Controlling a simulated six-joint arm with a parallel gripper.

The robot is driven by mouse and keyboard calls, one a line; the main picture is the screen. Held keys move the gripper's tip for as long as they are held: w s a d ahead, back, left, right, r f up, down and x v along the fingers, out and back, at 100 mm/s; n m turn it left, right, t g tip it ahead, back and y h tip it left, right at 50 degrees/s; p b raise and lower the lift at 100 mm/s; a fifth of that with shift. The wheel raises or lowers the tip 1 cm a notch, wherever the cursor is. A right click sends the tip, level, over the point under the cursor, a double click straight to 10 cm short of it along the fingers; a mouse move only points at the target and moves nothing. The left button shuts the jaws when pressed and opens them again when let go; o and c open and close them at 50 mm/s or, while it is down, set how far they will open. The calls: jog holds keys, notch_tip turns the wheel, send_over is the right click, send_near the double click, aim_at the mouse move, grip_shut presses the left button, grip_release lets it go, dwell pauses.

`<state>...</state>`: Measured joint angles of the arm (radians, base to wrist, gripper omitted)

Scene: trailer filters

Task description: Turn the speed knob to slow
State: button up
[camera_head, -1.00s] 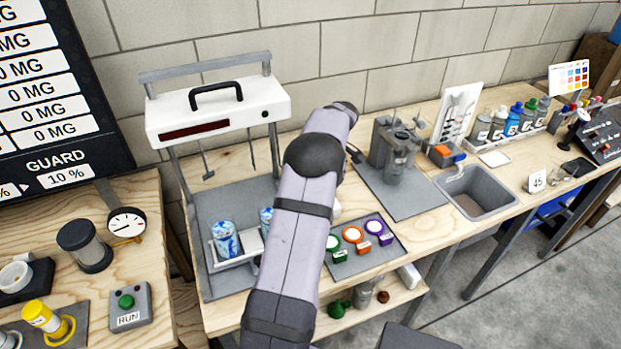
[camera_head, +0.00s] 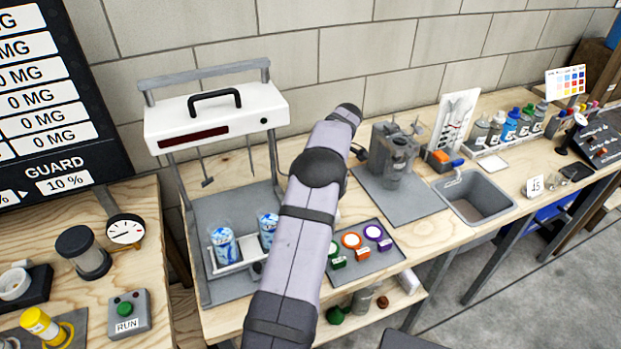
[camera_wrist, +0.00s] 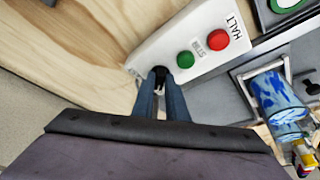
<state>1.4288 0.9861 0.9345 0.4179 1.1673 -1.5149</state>
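In the wrist view a small black knob (camera_wrist: 158,74), probably the speed knob, sits at the end of a white control panel (camera_wrist: 142,57), beside a green STIR button (camera_wrist: 185,60) and a red HALT button (camera_wrist: 217,40). My gripper (camera_wrist: 160,88) points at the knob, its two blue fingers slightly apart and its tips around or just in front of the knob. I cannot tell whether they touch it. The knob's pointer and any speed marks are not readable. In the head view my arm hides the panel and my gripper.
The white-topped stirrer stand (camera_head: 215,117) holds paddles above two blue-patterned cups, one (camera_head: 224,246) left of my arm and another (camera_head: 267,228) close beside it. A grey tray (camera_head: 362,262) with coloured round lids lies right of the arm. A sink (camera_head: 480,200) is farther right.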

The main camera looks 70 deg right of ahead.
jog(key=o, duration=0.3)
jog(key=shift+r, duration=0.1)
jog(key=b+v, duration=0.1)
jog(key=v, duration=0.6)
jog(key=shift+s, duration=0.15)
dwell(0.3)
